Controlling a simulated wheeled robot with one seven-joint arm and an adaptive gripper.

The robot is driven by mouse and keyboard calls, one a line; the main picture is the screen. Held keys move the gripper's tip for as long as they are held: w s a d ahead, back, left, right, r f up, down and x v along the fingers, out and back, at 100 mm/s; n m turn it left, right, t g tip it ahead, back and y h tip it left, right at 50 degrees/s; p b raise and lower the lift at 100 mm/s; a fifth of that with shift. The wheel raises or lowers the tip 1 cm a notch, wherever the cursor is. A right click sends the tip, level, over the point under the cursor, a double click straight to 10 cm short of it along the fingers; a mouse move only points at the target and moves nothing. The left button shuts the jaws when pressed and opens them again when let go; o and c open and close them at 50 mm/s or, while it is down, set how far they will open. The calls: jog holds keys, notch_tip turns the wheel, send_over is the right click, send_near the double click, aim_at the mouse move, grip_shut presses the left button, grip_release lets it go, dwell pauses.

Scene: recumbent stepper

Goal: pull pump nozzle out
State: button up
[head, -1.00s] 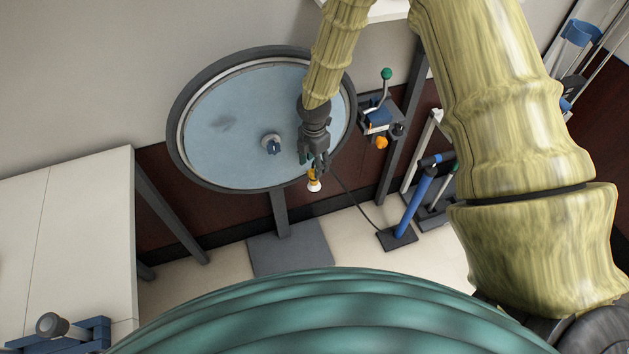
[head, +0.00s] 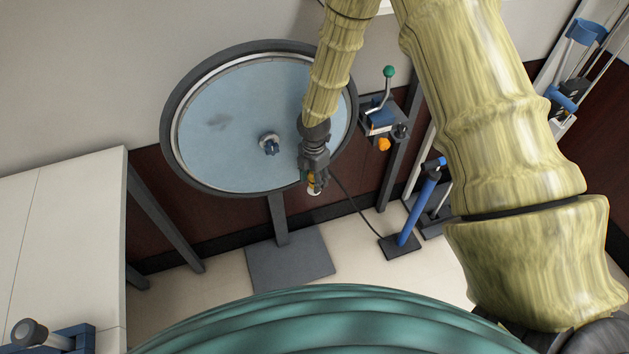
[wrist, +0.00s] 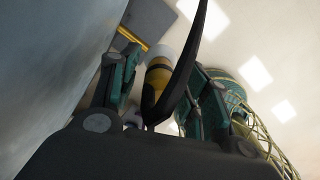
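The pump nozzle (head: 314,191), yellow with a pale end, is at the lower right rim of the big round disc (head: 225,125). In the wrist view the nozzle (wrist: 155,80) shows yellow with a dark band, between my fingers. My gripper (head: 313,181) is around it; in the wrist view my gripper (wrist: 162,82) is open, with gaps beside the nozzle. The black hose (wrist: 188,65) crosses in front of the right finger. The blue floor pump (head: 419,208) stands to the right, its hose (head: 352,200) running toward the nozzle. The nozzle's seat is hidden.
A lever box with a green knob (head: 389,72) and an orange knob (head: 384,144) is close right of the disc. A white table (head: 70,225) stands at left. The disc's post rises from a grey floor plate (head: 290,262).

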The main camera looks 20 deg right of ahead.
grip_shut()
jog(key=shift+r+p, duration=0.85)
jog(key=shift+r, duration=0.25)
dwell(1.2)
jog(key=shift+r+p, duration=1.05)
jog(key=shift+r, duration=0.4)
jog(key=shift+r+p, duration=1.05)
jog(key=shift+r, duration=0.45)
